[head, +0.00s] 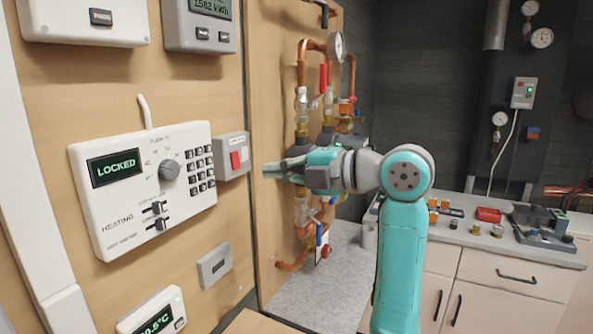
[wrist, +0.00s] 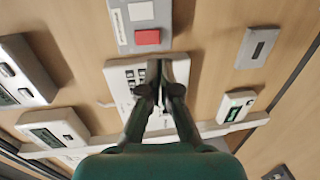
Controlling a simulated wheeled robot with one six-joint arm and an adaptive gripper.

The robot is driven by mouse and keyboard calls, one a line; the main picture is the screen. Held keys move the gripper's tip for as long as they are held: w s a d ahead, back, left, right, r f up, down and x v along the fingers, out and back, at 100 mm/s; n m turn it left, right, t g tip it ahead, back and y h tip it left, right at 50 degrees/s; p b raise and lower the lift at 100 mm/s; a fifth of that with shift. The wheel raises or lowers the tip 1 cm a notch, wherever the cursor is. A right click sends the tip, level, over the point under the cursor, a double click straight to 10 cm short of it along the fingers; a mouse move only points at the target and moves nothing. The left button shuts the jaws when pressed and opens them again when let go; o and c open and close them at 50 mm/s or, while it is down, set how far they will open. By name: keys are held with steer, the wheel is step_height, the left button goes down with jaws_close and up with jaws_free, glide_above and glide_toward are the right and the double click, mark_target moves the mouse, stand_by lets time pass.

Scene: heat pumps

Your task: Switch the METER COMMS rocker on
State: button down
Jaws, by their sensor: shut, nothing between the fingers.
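A grey switch box (head: 232,156) with a red rocker (head: 236,160) is mounted on the wooden wall, right of the heating panel. Its lettering is too small to read, so I cannot confirm it is METER COMMS. In the wrist view the grey box (wrist: 138,14) and its red rocker (wrist: 147,37) show at the top, past my fingertips. My gripper (head: 270,170) is shut and empty, to the right of the box in the head view. In the wrist view the gripper (wrist: 160,65) has its fingertips together, overlapping the heating panel's keypad. I see no contact with the rocker.
The white heating panel (head: 120,220) reads LOCKED and has a dial, keypad and small switches. A meter (head: 200,32) hangs above, a slotted plate (head: 215,266) and thermostat (head: 155,315) below. Copper pipes (head: 302,70) with valves stand behind my gripper. A cluttered counter (head: 480,240) is at right.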

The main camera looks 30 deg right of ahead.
mark_target(233, 170)
steer(key=x, duration=0.6)
steer(key=shift+w+a, duration=0.2)
steer(key=shift+w, duration=0.1)
steer(key=shift+w+a+f+t+y, duration=0.2)
steer(key=shift+f+t+y, duration=0.1)
steer(key=shift+t, duration=0.1)
steer(key=shift+r, duration=0.2)
steer(key=shift+s+d, duration=0.1)
